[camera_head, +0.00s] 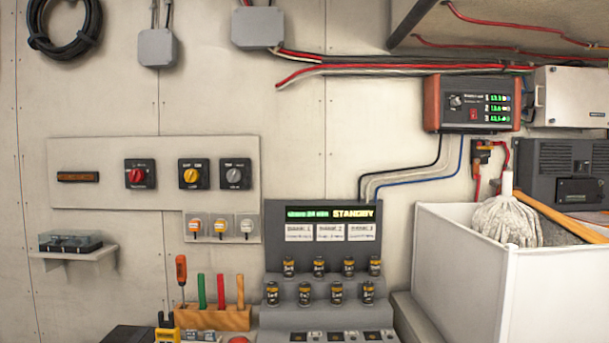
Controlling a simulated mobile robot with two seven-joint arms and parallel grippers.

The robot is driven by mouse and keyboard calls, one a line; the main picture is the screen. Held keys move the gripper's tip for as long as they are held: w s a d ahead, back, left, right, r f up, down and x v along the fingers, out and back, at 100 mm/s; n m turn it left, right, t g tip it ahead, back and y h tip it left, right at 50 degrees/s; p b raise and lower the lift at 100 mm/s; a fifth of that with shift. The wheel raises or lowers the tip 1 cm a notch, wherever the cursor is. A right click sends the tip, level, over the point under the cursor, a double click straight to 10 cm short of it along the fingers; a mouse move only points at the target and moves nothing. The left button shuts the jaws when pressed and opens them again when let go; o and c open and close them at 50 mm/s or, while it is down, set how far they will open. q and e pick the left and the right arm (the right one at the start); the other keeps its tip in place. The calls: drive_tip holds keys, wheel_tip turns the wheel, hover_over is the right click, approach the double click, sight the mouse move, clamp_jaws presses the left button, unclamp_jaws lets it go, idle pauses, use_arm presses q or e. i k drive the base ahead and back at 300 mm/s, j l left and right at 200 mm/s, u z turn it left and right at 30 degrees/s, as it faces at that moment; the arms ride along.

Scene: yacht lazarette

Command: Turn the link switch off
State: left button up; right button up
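Three rotary switches sit in a row on a pale wall panel (85,190) at the left. One has a red knob (137,176), the middle one a yellow knob (190,176), and the right one a grey knob (234,176). Their labels are too small to read surely, so I cannot tell which is the link switch or how it is set. Below them are three small covered units with an orange (194,226), a yellow (220,226) and a pale (246,226) knob. Neither of my grippers is in view.
A grey console (320,240) reading STANDBY holds several small battery-like cylinders. Left of it is a wooden tool block (213,317) with upright handles. A small shelf (75,250) juts out at left. A white bin (460,270) with a mop (507,215) stands right.

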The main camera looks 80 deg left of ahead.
sight(192, 175)
drive_tip(key=u, duration=3.2)
